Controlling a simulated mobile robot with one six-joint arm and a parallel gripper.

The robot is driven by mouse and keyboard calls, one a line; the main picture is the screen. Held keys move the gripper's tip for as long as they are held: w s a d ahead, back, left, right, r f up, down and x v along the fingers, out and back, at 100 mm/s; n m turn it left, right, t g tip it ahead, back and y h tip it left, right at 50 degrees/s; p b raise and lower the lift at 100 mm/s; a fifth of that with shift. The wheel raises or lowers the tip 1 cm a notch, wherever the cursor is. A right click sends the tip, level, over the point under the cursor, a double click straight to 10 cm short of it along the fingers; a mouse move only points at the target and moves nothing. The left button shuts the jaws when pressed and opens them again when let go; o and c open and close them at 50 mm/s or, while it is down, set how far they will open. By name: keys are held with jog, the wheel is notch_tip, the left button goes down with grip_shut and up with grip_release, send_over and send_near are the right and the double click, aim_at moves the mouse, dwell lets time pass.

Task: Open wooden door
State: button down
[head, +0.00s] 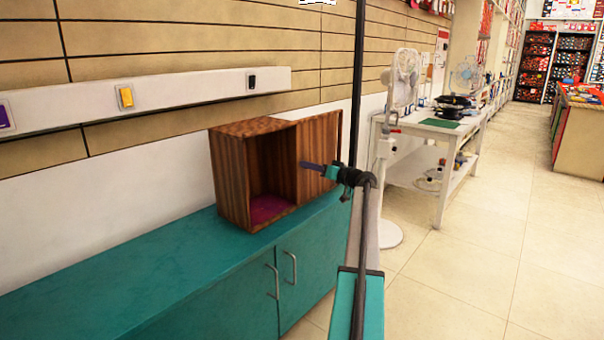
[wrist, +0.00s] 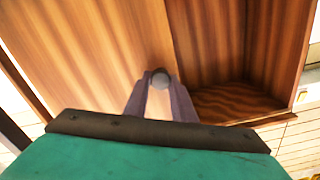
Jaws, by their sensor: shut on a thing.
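A brown striped wooden cabinet (head: 240,175) stands on a teal counter, its front open and a magenta floor showing inside. Its wooden door (head: 322,138) is swung out to the right, wide open. My gripper (head: 305,164) is in front of the door. In the wrist view, my gripper (wrist: 160,88) is shut on a round grey knob (wrist: 160,79) on the door (wrist: 85,45). The cabinet's inside (wrist: 215,50) shows to the right of the knob there. In the head view the knob is hidden by my fingers.
The teal counter (head: 130,270) runs along the wall, with two handled doors below. A white table (head: 430,127) with fans stands behind on the right. The tiled floor (head: 470,260) is clear.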

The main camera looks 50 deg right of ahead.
jog(key=shift+d+r, duration=0.15)
jog(key=shift+d, duration=0.4)
jog(key=c, duration=1.5)
grip_release()
jog(key=shift+s, duration=0.1)
jog(key=s+p, duration=0.2)
jog(key=s, duration=1.1)
jog(key=shift+s, duration=0.3)
jog(key=shift+s, duration=0.15)
